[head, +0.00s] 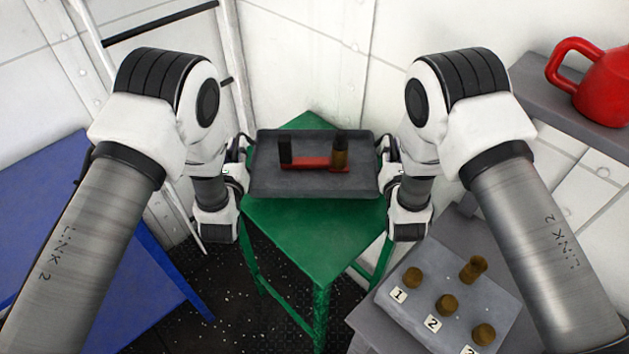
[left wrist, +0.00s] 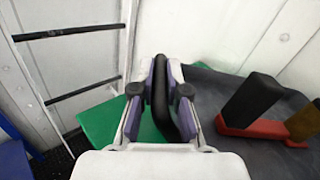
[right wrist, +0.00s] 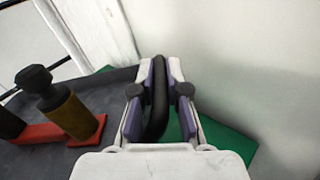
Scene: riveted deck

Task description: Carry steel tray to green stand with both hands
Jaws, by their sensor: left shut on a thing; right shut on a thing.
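The grey steel tray (head: 315,186) is level between my two grippers, over the far part of the green stand (head: 315,240). I cannot tell whether it touches the stand. On it are a red base with a dark block (head: 285,151) and a brown cylinder with a dark top (head: 339,155). My left gripper (head: 240,150) is shut on the tray's black left handle (left wrist: 160,100). My right gripper (head: 387,152) is shut on the black right handle (right wrist: 158,100). The green stand also shows below the tray in the left wrist view (left wrist: 105,125) and right wrist view (right wrist: 228,145).
A blue table (head: 50,210) stands at the left. A grey surface at the lower right bears a numbered board (head: 450,280) with several brown pegs. A red jug (head: 600,85) stands on a shelf (head: 560,105) at the upper right. White walls are close behind the stand.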

